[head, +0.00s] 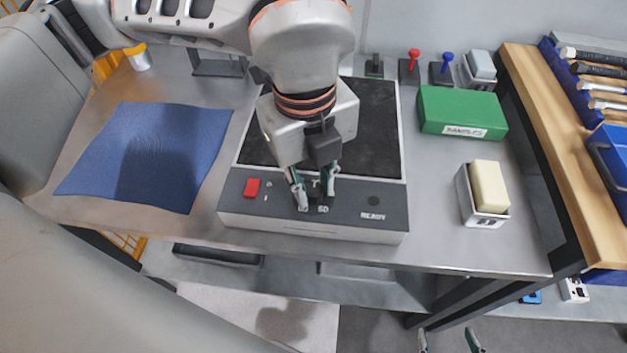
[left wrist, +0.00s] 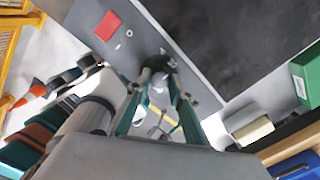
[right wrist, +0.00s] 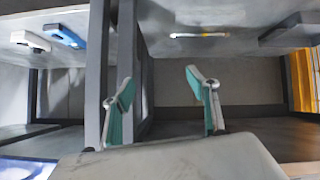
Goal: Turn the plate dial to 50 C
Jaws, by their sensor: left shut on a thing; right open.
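The hot plate (head: 230,212) stands on the metal bench, with a dark top and a grey front panel. The panel has a red switch (head: 252,188), a "50" mark and the word "READY" beside a dark round lamp. My left gripper (head: 315,190) comes down over the panel and is shut on the black dial (head: 316,188), which its fingers partly cover. The dial also shows between the fingertips in the left wrist view (left wrist: 155,65). The dial's pointer direction is not clear. My right gripper (right wrist: 160,85) is open and empty, low in front of the bench; its fingertips show in the head view (head: 448,340).
A blue cloth (head: 150,155) lies left of the plate. A green "SAMPLES" box (head: 461,112) and a cream block in a metal holder (head: 487,190) stand to the right. Small levers with red (head: 414,54) and blue (head: 447,57) knobs stand behind. A wooden-topped tool bench (head: 575,150) is at far right.

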